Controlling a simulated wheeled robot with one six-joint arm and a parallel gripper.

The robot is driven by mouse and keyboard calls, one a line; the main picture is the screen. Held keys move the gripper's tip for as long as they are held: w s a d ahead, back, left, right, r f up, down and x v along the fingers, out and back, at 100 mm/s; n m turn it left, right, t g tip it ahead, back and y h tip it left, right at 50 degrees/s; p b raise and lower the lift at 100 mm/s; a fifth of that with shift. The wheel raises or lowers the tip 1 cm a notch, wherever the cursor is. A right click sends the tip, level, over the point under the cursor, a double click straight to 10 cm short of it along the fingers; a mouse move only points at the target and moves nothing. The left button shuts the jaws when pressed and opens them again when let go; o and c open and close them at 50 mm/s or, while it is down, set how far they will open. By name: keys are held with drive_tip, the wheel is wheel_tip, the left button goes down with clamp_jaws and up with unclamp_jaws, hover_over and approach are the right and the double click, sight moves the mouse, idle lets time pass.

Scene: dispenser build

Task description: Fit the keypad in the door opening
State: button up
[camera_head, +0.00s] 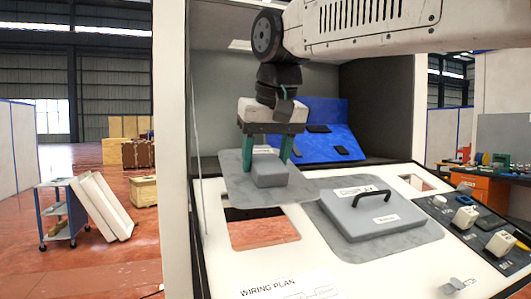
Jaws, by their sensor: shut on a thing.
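The keypad (237,188) is a grey flat plate with a raised grey block (270,175) in its middle. My gripper (267,160) is shut on this block, with one green finger on each side. The door opening (262,232) is a rectangular hole in the white sloping door panel, with reddish floor showing through. The keypad is above and behind this opening in the picture and hides its far edge. I cannot tell how high the plate is above the panel.
A grey display unit (375,213) with a black handle sits on the panel to the right. Beyond it are a smaller opening (413,182) and a dark board (478,228) with several white parts. A blue panel (317,133) stands inside the cabinet. A white cabinet side (173,150) rises at left.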

drive_tip(key=x, duration=0.9)
drive_tip(key=shift+a+f, duration=0.1)
drive_tip(key=shift+a, duration=0.05)
idle(0.4)
drive_tip(key=shift+s+f, duration=0.1)
drive_tip(key=shift+s, duration=0.1)
idle(0.7)
drive_tip(key=shift+w+f, duration=0.15)
drive_tip(key=shift+f, duration=0.15)
idle(0.8)
drive_tip(key=o, duration=1.6)
drive_tip(key=shift+r, duration=0.1)
drive_tip(key=shift+v, duration=2.9)
